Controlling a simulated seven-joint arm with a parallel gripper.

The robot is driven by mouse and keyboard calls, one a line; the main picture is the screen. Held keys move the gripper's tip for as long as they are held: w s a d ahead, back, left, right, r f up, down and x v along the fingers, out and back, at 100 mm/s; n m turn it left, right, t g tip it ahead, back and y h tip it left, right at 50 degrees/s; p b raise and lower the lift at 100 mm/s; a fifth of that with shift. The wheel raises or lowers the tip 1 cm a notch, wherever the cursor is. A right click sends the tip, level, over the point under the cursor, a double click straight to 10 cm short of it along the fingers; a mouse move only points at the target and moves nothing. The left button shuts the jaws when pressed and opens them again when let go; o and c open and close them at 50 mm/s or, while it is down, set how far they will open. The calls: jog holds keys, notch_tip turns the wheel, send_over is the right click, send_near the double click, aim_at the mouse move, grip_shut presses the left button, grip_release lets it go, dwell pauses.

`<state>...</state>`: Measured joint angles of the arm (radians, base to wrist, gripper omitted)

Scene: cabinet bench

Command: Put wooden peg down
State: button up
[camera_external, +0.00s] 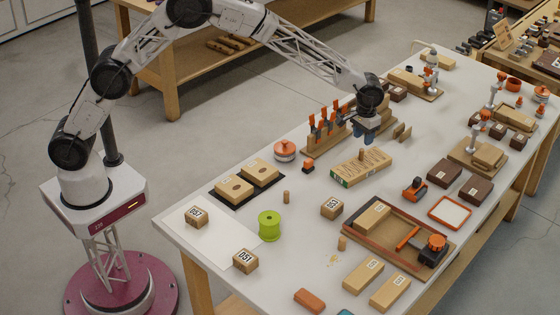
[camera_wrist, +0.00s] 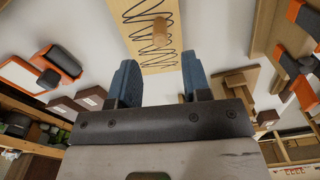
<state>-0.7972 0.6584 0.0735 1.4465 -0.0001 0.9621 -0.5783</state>
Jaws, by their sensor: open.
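A wooden peg (camera_wrist: 160,32) stands on a light wooden board (camera_wrist: 150,59) with dark wavy lines in the wrist view. It shows small in the external view (camera_external: 362,154), at the far edge of the same board (camera_external: 357,172). My gripper (camera_external: 364,136) is just beyond the board, with its blue fingers pointing down. In the wrist view my gripper (camera_wrist: 160,85) is open, with nothing between its fingers, and the peg is apart from them. Two other small wooden pegs (camera_external: 286,197) (camera_external: 342,243) stand on the white table.
A wooden rack with orange-handled tools (camera_external: 325,125) stands left of my gripper. Small wooden pieces (camera_external: 401,132) lie to its right. A green spool (camera_external: 269,226), a numbered block (camera_external: 332,207) and a framed tray (camera_external: 398,258) are nearer the front.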

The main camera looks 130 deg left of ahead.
aim_at(362, 150)
notch_tip(362, 150, up, 5)
dwell(0.4)
jog(key=shift+d, duration=0.1)
dwell(0.8)
